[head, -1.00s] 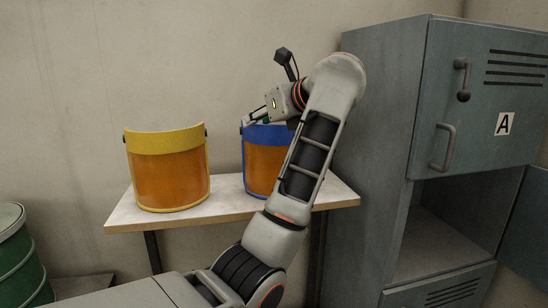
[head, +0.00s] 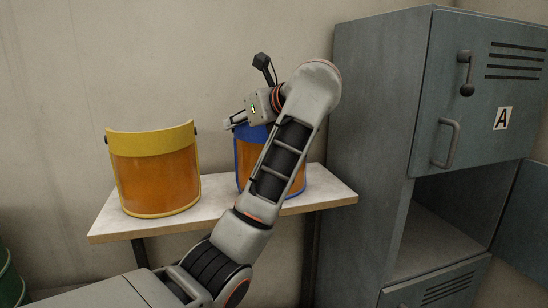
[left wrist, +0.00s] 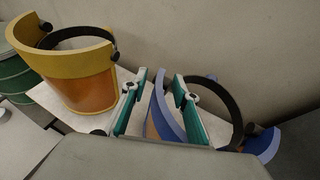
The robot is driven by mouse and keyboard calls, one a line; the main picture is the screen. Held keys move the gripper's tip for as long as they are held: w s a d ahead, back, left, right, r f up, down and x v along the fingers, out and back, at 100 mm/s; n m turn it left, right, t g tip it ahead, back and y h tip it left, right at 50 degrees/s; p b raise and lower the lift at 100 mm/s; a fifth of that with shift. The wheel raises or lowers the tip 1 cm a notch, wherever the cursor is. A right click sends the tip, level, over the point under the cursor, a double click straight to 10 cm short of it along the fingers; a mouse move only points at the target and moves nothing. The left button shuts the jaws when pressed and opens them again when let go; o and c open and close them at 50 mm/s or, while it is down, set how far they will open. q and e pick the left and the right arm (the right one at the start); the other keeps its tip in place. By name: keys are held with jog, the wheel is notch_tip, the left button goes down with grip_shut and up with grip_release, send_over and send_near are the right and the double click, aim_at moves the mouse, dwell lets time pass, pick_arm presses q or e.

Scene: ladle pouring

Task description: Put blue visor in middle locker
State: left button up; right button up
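The blue visor (head: 243,163), with an orange shield, stands on a small table; my left arm hides part of it. My left gripper (head: 236,121) is at its top rim. In the left wrist view the two teal fingers (left wrist: 160,95) are apart, with the visor's blue rim (left wrist: 163,108) between them and gaps showing. The visor's dark headband (left wrist: 228,97) lies to the right of the fingers. The middle locker (head: 440,222) is the open, empty-looking compartment below door A; its door (head: 524,215) is swung out to the right. My right gripper is not in view.
A yellow visor (head: 152,142) stands on the left of the table (head: 112,222). Locker door A (head: 485,100) is shut above the opening, and a vented door (head: 440,290) is below. A green drum (left wrist: 12,75) stands at the left. The wall is close behind the table.

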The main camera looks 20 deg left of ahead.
pick_arm(q)
grip_shut()
jog(key=shift+r, duration=0.15)
notch_tip(320, 180, up, 20)
dwell(0.5)
jog(key=shift+d, duration=0.1)
